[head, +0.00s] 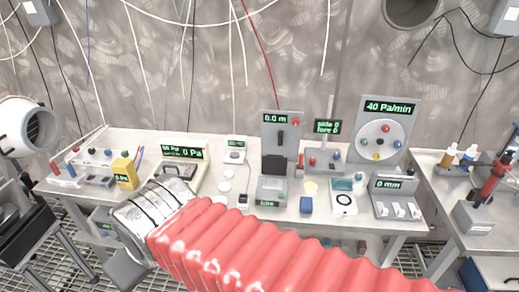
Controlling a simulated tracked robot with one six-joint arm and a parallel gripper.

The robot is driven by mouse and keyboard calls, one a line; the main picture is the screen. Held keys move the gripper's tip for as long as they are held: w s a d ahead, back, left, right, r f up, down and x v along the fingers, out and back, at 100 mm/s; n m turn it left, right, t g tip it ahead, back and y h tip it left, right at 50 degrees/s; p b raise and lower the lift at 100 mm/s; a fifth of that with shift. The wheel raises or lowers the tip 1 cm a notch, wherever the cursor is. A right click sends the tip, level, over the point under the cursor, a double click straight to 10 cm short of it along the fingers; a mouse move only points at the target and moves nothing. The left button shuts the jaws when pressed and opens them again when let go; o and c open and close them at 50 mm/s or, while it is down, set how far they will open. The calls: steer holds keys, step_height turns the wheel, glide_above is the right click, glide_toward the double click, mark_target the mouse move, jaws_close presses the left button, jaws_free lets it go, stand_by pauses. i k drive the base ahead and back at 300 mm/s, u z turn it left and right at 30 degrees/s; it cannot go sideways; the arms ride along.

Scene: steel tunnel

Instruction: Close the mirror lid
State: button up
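A small grey box (273,190) with a green-lit label on its front stands near the middle of the bench. A dark panel (274,165) stands upright at its back edge and looks like a raised lid. I cannot tell for sure that this is the mirror lid; no reflecting face is clear. My red-sleeved arm crosses the foreground from the lower right to the left. My gripper (127,268) shows only in part, as a grey piece below the metal wrist, left of the box and well apart from it. Its fingertips cannot be made out.
A second table (455,185) stands at right. My arm hides part of the bench's front edge.

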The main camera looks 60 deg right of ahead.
mark_target(275, 164)
steer(key=z, duration=0.15)
steer(key=i, duration=0.75)
steer(key=z, duration=0.95)
steer(key=i, duration=0.6)
steer(key=z, duration=0.4)
